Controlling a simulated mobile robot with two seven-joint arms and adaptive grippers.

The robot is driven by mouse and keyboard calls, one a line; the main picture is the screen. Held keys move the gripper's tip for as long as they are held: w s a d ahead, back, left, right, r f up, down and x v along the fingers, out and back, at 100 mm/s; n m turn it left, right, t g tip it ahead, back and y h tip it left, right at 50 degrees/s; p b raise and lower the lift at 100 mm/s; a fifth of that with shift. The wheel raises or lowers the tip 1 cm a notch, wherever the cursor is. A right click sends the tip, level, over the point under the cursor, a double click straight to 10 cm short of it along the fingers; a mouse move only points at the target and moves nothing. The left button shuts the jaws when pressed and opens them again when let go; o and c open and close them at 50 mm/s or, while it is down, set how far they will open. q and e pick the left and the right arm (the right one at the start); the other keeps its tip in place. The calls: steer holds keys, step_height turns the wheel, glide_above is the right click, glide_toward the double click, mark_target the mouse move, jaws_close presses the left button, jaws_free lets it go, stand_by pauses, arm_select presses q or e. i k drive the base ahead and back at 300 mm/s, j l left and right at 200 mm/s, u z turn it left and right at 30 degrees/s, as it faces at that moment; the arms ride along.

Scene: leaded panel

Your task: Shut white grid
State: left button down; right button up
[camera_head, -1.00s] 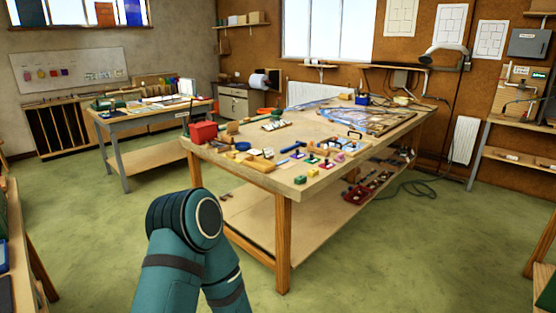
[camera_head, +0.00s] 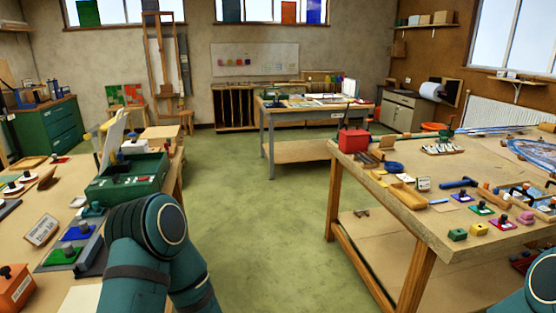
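I cannot make out for certain a white grid. A pale upright panel (camera_head: 113,140) stands tilted at the green box (camera_head: 128,182) on the left bench; whether it is a grid or a lid is too small to tell. A white ribbed radiator (camera_head: 500,114) is on the right wall behind the big table. My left arm shows at the lower left, in front of the left bench, and a bit of my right arm shows in the lower right corner. Neither gripper is in view.
The left bench (camera_head: 66,201) carries coloured blocks and an orange box (camera_head: 15,288). The big wooden table (camera_head: 392,198) on the right holds a red box (camera_head: 353,141) and several small tools. Green floor (camera_head: 270,235) lies open between them.

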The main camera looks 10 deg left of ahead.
mark_target(116, 130)
steer(key=i+u, duration=0.2)
steer(key=u, duration=0.25)
steer(key=i+l+u, duration=0.2)
steer(key=u, duration=0.2)
steer(key=i+l+u, duration=0.15)
steer(key=u, duration=0.3)
steer(key=i+l+u, duration=0.4)
steer(key=l+u, duration=0.15)
steer(key=i+l, duration=0.4)
steer(key=i+l+u, duration=0.1)
steer(key=i+l, duration=0.25)
steer(key=l, duration=0.2)
steer(key=i+l+u, duration=0.1)
steer(key=i+l, duration=0.3)
steer(key=l, duration=0.1)
